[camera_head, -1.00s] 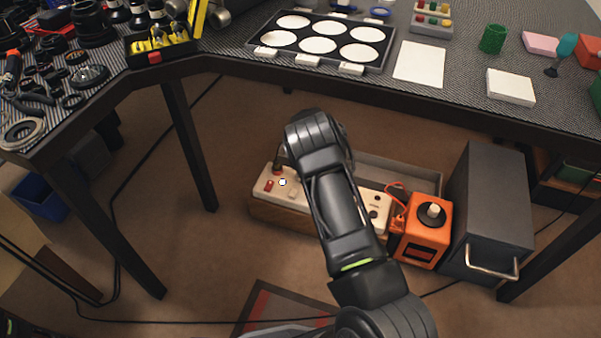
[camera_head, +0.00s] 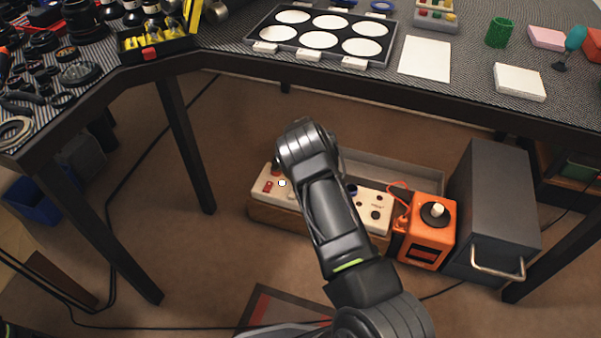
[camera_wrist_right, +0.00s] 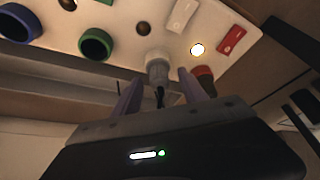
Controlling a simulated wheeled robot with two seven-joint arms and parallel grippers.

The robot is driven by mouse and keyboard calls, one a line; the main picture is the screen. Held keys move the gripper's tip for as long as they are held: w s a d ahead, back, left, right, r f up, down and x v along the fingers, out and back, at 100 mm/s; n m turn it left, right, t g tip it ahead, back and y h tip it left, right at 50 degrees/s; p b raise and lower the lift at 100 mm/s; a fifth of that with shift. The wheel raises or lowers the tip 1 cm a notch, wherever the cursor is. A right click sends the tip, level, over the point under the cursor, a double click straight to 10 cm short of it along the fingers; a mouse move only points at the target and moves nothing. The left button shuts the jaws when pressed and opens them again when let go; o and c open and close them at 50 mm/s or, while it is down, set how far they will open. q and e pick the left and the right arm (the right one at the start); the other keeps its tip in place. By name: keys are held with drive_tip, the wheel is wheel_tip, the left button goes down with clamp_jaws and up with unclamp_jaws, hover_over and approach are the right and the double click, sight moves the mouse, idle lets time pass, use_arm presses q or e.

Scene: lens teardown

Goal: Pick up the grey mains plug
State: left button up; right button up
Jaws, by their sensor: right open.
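In the right wrist view the grey mains plug (camera_wrist_right: 158,68) sits at the cream panel (camera_wrist_right: 120,22), with a dark cable at its near end. My right gripper (camera_wrist_right: 160,80) is open, with one finger on each side of the plug. I cannot tell whether the fingers touch it. In the head view the cream panel (camera_head: 372,203) is on a low wooden box under the table. My right arm (camera_head: 335,205) hides the plug and the gripper there. My left gripper is in neither current view.
An orange unit (camera_head: 428,255) with a black knob and a dark grey cabinet (camera_head: 495,205) stand right of the box. The table edge (camera_head: 420,95) runs above. On the panel are a lit lamp (camera_wrist_right: 197,49), a red switch (camera_wrist_right: 231,39) and a green ring (camera_wrist_right: 96,43).

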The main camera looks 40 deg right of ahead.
drive_tip(key=shift+c, duration=0.2)
clamp_jaws()
idle(0.3)
